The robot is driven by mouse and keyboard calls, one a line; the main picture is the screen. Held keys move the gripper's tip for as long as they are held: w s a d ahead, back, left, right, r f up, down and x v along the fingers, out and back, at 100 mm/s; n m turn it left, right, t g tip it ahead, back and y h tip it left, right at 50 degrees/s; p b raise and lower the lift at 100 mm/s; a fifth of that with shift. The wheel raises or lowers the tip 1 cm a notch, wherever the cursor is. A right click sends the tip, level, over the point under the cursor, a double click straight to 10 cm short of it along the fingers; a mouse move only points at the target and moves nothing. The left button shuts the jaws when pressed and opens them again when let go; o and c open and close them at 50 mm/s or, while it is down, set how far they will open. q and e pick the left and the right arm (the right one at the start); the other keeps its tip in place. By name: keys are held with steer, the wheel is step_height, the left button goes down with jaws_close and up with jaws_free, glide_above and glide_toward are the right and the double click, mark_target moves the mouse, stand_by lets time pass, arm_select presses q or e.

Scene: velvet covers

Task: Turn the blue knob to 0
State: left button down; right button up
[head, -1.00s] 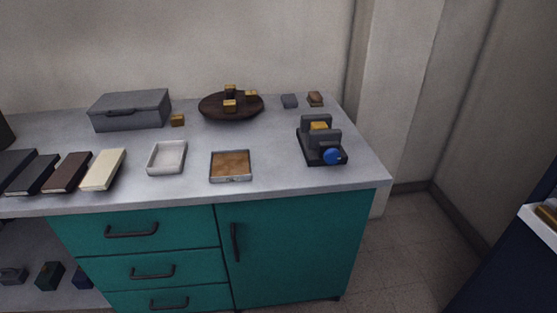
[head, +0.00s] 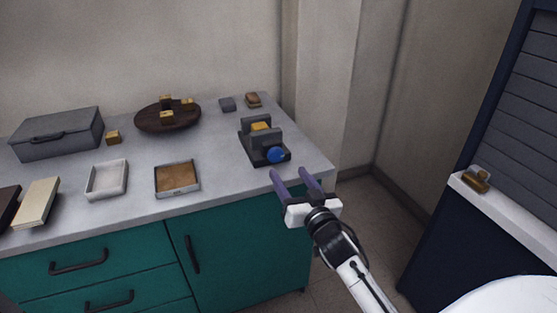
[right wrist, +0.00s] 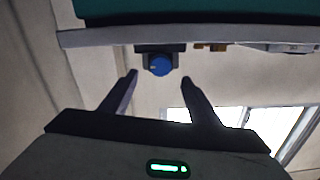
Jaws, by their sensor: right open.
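The blue knob (head: 276,155) is on the front of a dark grey device (head: 262,141) with a yellow block between its upright plates. The device stands near the right end of the countertop. My right gripper (head: 296,172) is open and empty, just in front of and slightly right of the knob, apart from it. In the right wrist view the knob (right wrist: 159,65) sits beyond the gap between the two open fingers (right wrist: 158,78). A small pale mark shows on the knob; its setting is too small to read. My left gripper is not in view.
The grey countertop (head: 221,189) tops a teal cabinet (head: 240,250). A brown-filled tray (head: 177,194), a white tray (head: 107,195), a dark round plate (head: 150,122) with yellow blocks and a grey box (head: 57,148) stand left. A dark shuttered unit with a white ledge (head: 520,220) is at right.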

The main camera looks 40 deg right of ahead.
mark_target(277, 157)
steer(key=x, duration=0.8)
steer(key=shift+w+a, duration=0.1)
steer(key=shift+w, duration=0.1)
steer(key=c, duration=1.1)
